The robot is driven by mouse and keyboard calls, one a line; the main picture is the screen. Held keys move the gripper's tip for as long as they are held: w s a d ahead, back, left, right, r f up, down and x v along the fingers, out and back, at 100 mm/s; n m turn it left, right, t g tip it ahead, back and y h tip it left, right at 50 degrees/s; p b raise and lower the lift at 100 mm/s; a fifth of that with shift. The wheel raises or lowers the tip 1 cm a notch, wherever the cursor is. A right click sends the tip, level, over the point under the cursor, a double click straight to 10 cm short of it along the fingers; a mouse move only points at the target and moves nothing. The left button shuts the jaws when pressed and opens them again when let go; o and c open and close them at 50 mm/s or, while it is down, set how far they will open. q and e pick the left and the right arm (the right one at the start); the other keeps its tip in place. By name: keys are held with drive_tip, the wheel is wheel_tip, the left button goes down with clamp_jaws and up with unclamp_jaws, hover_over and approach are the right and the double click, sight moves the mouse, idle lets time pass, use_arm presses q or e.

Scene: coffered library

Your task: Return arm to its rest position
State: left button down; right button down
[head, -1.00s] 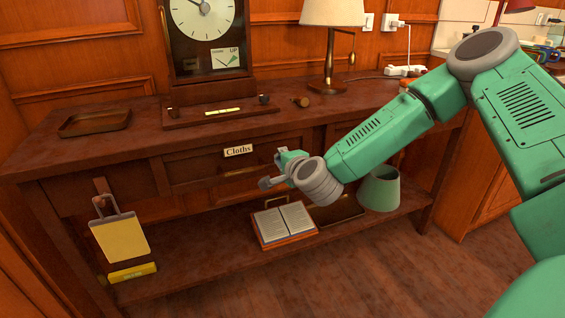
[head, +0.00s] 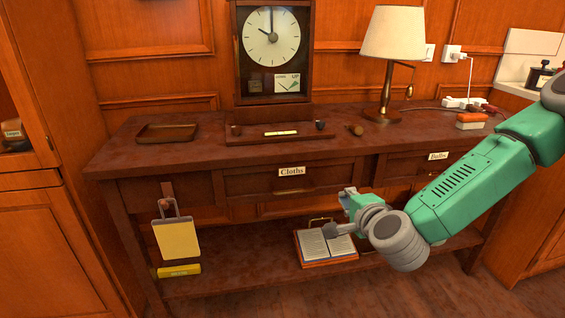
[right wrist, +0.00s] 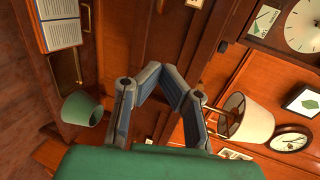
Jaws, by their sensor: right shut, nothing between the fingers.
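My right arm, green with grey joints, comes in from the right in the head view. Its gripper (head: 346,212) is in front of the dark wooden console table (head: 150,161), below and right of the Cloths drawer (head: 249,181). In the right wrist view the fingers of this gripper (right wrist: 161,72) meet at their tips and hold nothing. The Cloths drawer looks shut. My left gripper is in neither view.
An open book (head: 327,245) lies on the lower shelf, close to the gripper in the picture. A clock (head: 271,45) and a lamp (head: 393,35) stand on the tabletop. A clipboard (head: 176,239) hangs at the left. A green bin (right wrist: 82,108) shows in the wrist view.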

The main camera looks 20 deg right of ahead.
drive_tip(key=s+a+f+n+g+y+p, duration=0.5)
drive_tip(key=s+a+f+n+g+p, duration=0.15)
drive_tip(key=s+a+f+n, duration=0.55)
drive_tip(key=s+d+f+n+g+p, duration=0.1)
drive_tip(key=s+n+g, duration=0.2)
drive_tip(key=s, duration=0.6)
drive_tip(key=s+d+f+n+g+h+p, duration=0.1)
drive_tip(key=s+d+f+n+g+p, duration=0.1)
drive_tip(key=s+n+g, duration=0.2)
drive_tip(key=s+n, duration=0.2)
drive_tip(key=s, duration=0.2)
drive_tip(key=shift+s+f, duration=0.3)
drive_tip(key=shift+s, duration=0.1)
drive_tip(key=shift+a, duration=0.15)
